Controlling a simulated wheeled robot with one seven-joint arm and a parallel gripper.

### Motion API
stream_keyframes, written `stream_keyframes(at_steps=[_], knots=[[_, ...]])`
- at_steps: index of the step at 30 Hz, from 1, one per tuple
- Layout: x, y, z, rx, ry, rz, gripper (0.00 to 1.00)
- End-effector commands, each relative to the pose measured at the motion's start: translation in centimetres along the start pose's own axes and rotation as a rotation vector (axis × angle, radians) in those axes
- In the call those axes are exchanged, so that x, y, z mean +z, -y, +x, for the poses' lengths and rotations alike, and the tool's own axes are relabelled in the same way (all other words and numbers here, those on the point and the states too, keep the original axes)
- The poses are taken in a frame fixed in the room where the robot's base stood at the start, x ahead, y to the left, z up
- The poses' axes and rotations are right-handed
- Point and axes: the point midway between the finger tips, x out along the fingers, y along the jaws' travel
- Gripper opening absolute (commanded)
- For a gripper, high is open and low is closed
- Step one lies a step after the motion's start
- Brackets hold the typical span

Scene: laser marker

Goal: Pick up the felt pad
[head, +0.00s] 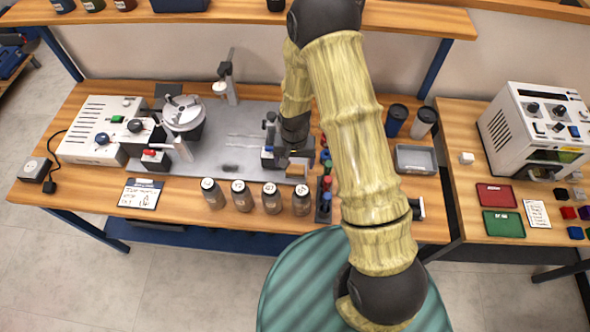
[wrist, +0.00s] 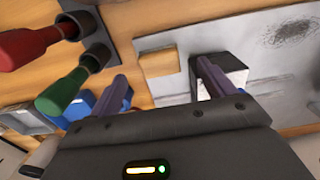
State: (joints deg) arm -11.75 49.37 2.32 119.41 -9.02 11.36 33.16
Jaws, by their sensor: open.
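A small tan block (wrist: 158,62), which looks like the felt pad, lies at the edge of the grey metal plate (wrist: 178,87) in the wrist view. In the head view it shows as a small tan piece (head: 296,171) just in front of my gripper (head: 288,158). My gripper (wrist: 162,82) is open, with its two purple-grey fingers apart. In the wrist view the block appears beyond and between the fingertips, with nothing seen held. A white and black block (wrist: 232,70) is partly hidden behind the right finger.
A dark rack (wrist: 97,48) with red (wrist: 28,47) and green-handled (wrist: 62,92) tools stands close to the left finger. Several jars (head: 242,196) line the bench front. The plate has a dark smudge (head: 230,168) and open room left of my gripper.

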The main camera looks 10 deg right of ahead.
Motion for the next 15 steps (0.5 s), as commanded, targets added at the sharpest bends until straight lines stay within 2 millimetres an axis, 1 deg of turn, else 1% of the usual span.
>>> stream_keyframes(at_steps=[5, 11, 15], knots=[[0.1, 0.0, 0.6, 0.001, 0.002, -0.001, 0.82], [0.3, -0.2, 2.6, 0.001, 0.004, -0.001, 0.82], [0.3, -0.1, 4.3, 0.001, 0.002, -0.001, 0.82]])
